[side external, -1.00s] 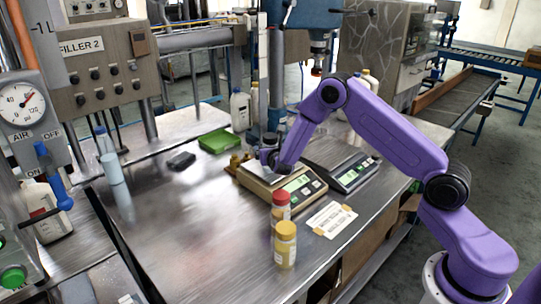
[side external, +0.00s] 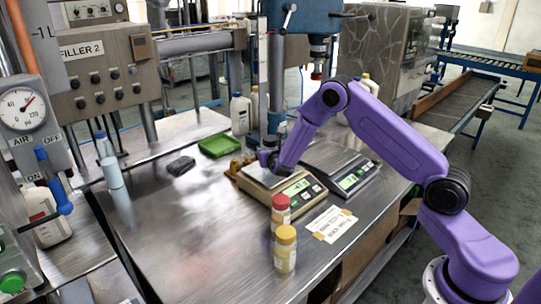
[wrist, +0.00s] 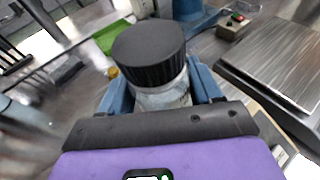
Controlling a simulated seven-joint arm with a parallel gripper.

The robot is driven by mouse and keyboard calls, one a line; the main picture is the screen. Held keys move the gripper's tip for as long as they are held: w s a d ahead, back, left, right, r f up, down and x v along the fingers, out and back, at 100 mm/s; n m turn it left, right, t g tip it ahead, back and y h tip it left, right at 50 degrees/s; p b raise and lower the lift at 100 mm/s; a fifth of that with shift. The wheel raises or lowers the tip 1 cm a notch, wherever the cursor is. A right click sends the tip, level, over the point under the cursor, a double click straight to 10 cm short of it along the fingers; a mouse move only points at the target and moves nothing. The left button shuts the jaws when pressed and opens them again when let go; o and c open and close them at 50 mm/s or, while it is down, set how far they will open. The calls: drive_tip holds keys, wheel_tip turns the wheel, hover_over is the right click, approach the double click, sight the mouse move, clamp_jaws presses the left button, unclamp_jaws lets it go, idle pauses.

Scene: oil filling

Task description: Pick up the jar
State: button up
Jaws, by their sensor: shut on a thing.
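The jar (wrist: 158,98) has a black ribbed lid (wrist: 149,52) and a pale, glassy body. In the wrist view it stands between the two blue fingers of my gripper (wrist: 160,92), which is shut on it. In the side external view my gripper (side external: 268,157) is over the near scale, and the jar is mostly hidden by it. I cannot tell whether the jar touches the scale plate.
The near scale (side external: 295,189) and a second scale (side external: 350,181) stand side by side. A green tray (side external: 219,146) and a dark object (side external: 180,165) lie to the left. A red-capped jar (side external: 281,209) and a yellow-capped jar (side external: 285,250) stand in front. The table's left front is clear.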

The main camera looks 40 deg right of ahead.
drive_tip(key=shift+r, duration=0.55)
drive_tip(key=shift+s+a+r, duration=1.5)
drive_tip(key=shift+s+r, duration=5.45)
drive_tip(key=shift+r, duration=1.3)
drive_tip(key=s+a+n+t+y, duration=0.1)
drive_tip(key=s+a+n+y, duration=0.5)
drive_tip(key=a, duration=0.8)
drive_tip(key=s+a+n+t+y, duration=0.1)
drive_tip(key=s+a+n+y, duration=0.15)
drive_tip(key=s+a, duration=0.75)
drive_tip(key=shift+m+y, duration=0.25)
drive_tip(key=shift+y, duration=0.4)
drive_tip(key=shift+w+a+f, duration=0.35)
drive_tip(key=shift+a+f, duration=0.25)
drive_tip(key=shift+f, duration=3.75)
drive_tip(key=shift+w+a+f, duration=0.4)
drive_tip(key=shift+a+f, duration=0.15)
drive_tip(key=shift+f, duration=3.75)
drive_tip(key=shift+w+a+f, duration=0.35)
drive_tip(key=shift+a+f, duration=0.25)
drive_tip(key=shift+f, duration=3.75)
